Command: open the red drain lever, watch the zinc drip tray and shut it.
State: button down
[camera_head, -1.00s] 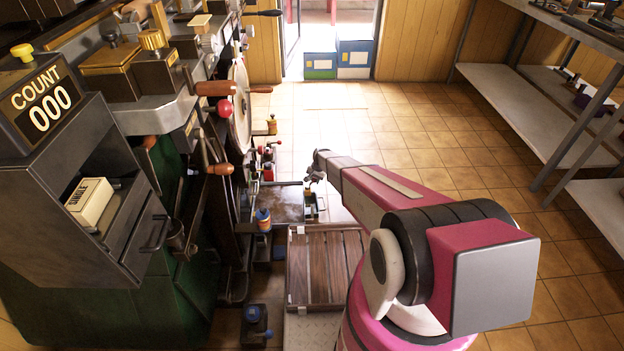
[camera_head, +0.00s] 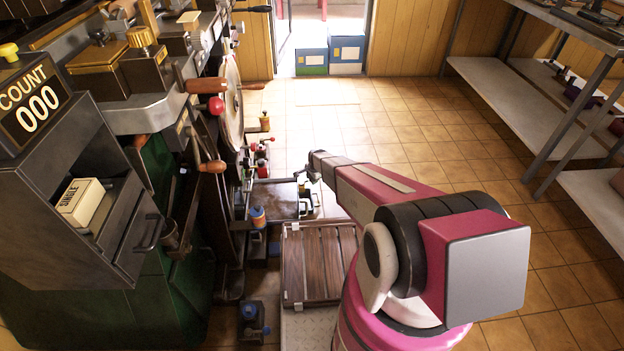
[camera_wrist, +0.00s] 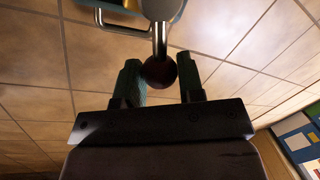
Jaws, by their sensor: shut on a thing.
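My gripper (camera_wrist: 160,66) has its two green fingers on either side of a dark red ball knob (camera_wrist: 161,73) on a shiny metal rod, which I take to be the red drain lever. The fingers are shut on the knob. In the head view my gripper (camera_head: 308,177) is small, low and beside the machine, at the far end of my pink arm; the knob cannot be made out there. A flat, brownish, grey-rimmed pan (camera_head: 277,203) just left of the gripper may be the zinc drip tray. Its contents cannot be told.
The green press (camera_head: 170,275) with its counter at 000 (camera_head: 36,108) fills the left side. A slatted wooden platform (camera_head: 318,265) lies in front of the pan. Metal shelves (camera_head: 520,90) stand at right. Tiled floor between is clear.

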dwell(0.3)
jog(key=c, duration=0.8)
grip_release()
jog(key=shift+o, duration=0.2)
notch_tip(320, 180, up, 11)
jog(key=s+d, duration=0.1)
jog(key=shift+s+f, duration=0.2)
jog(key=shift+s, duration=0.2)
